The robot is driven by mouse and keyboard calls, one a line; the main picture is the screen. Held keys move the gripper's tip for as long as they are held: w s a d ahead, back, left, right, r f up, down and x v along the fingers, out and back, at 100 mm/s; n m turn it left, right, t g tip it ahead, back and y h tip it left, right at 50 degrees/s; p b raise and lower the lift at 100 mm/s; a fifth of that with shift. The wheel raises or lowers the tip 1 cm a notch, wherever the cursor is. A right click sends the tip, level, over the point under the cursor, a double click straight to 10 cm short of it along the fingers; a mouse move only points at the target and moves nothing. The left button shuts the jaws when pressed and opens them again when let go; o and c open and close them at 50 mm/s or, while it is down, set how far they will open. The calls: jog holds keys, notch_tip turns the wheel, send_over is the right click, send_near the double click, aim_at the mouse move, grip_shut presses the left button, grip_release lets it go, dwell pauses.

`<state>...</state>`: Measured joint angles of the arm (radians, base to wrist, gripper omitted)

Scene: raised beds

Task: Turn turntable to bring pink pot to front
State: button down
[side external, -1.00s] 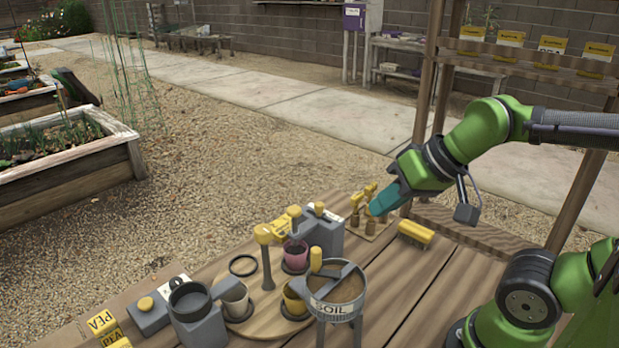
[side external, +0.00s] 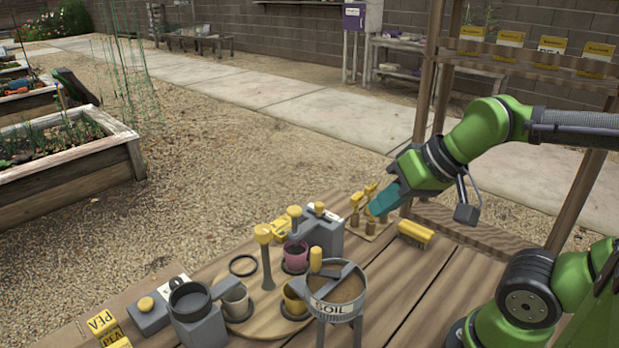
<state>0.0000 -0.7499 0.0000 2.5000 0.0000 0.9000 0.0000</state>
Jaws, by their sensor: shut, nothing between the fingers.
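The pink pot (side external: 295,257) stands upright on a dark saucer at the back right of the round wooden turntable (side external: 262,304). A yellow-topped grey post (side external: 266,258) rises from the turntable's middle. My gripper (side external: 376,208) is shut and empty, above the table to the right of the turntable and apart from it.
A grey dispenser (side external: 326,240) stands behind the pink pot. The soil sieve (side external: 336,290) on legs stands at front right. A grey machine (side external: 198,322) and a yellow-buttoned box (side external: 147,312) stand at left. A tool rack (side external: 370,224) and yellow brush (side external: 415,234) lie near my gripper.

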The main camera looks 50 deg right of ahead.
jog(key=c, duration=1.7)
grip_release()
jog(key=o, duration=0.5)
jog(key=shift+w+a+f+n+g+y, duration=0.3)
jog(key=shift+w+a+f+g, duration=0.2)
jog(key=shift+w+a, duration=0.2)
jog(key=o, duration=0.5)
jog(key=shift+g, duration=0.7)
jog(key=w, duration=0.1)
jog(key=w+a+r, duration=0.1)
jog(key=w, duration=0.2)
jog(key=shift+w+a+r, duration=0.15)
jog(key=shift+w+r, duration=0.1)
jog(key=shift+w, duration=0.05)
notch_tip(320, 180, up, 7)
jog(key=m+g+h, duration=0.3)
jog(key=m+g, duration=0.2)
jog(key=m, duration=1.3)
send_over(264, 228)
notch_tip(264, 228, down, 17)
jog(key=shift+r, duration=0.15)
